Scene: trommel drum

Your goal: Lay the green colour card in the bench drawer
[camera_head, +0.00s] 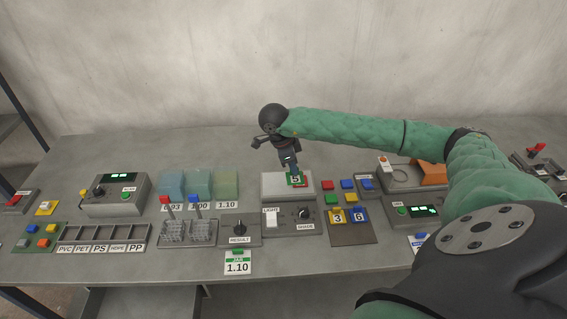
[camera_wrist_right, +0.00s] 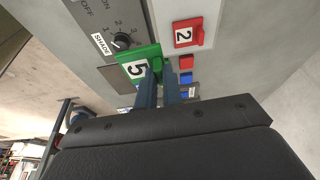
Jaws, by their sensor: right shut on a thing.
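The green colour card (camera_head: 295,180) bears a 5. It is in the fingers of my right gripper (camera_head: 291,164), over a light grey block in the middle of the bench (camera_head: 130,262). In the right wrist view the green card (camera_wrist_right: 134,68) is at the fingertips of the gripper (camera_wrist_right: 160,75), which is shut on its edge. A red card with a 2 (camera_wrist_right: 186,34) lies close by, apart from the green one. My left gripper is out of view. I cannot make out the bench drawer.
Yellow card 3 (camera_head: 338,218) and blue card 6 (camera_head: 360,216) lie on a dark board to the right. The shade dial panel (camera_head: 292,222) stands in front of the block.

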